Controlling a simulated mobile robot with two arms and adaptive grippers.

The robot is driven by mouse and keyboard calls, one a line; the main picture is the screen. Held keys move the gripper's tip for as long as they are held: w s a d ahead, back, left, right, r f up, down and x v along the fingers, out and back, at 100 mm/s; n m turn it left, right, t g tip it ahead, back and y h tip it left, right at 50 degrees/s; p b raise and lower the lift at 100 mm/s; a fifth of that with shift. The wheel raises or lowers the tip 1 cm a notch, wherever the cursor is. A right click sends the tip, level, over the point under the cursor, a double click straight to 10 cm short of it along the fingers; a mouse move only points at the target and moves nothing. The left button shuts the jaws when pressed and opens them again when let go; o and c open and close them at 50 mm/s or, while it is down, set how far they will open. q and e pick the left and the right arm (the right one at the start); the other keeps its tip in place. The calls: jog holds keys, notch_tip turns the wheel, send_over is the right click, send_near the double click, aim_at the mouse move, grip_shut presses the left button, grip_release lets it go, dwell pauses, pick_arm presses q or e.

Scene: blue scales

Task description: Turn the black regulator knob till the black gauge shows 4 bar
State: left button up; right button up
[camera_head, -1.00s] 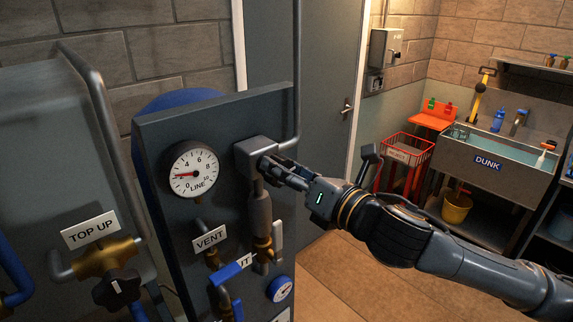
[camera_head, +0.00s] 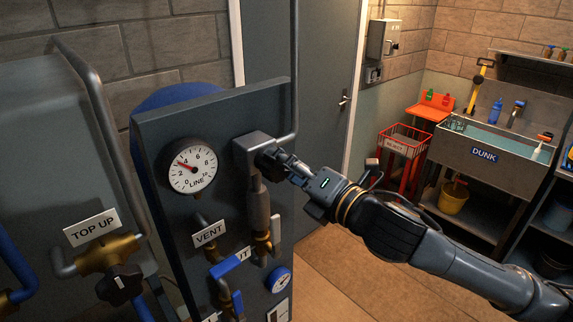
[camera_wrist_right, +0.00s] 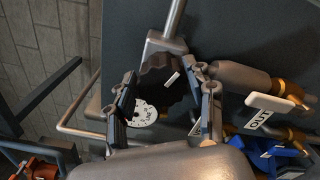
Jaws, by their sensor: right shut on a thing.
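The black-rimmed LINE gauge (camera_head: 192,170) sits on the dark panel in the head view. Its red needle points up-left, close to the 4; the exact reading is hard to tell. The black regulator knob (camera_wrist_right: 165,88) shows in the right wrist view, with a white mark on its face. My right gripper (camera_head: 277,161) is shut on the knob, with one finger on each side of it (camera_wrist_right: 167,105). Part of the gauge face also shows in the wrist view (camera_wrist_right: 145,113). My left gripper is not in view.
Below on the panel (camera_head: 150,135) are a VENT valve label (camera_head: 209,234), a blue lever (camera_head: 231,263) and a small blue gauge (camera_head: 280,280). A brass TOP UP valve (camera_head: 108,256) stands at left. A grey pipe rises above the regulator.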

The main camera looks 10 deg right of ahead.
dwell(0.3)
jog(key=o, duration=1)
jog(key=shift+o, duration=0.8)
jog(key=shift+w+a, duration=0.1)
jog(key=shift+a, duration=0.05)
jog(key=v, duration=0.7)
jog(key=shift+s, duration=0.2)
jog(key=shift+f, duration=0.1)
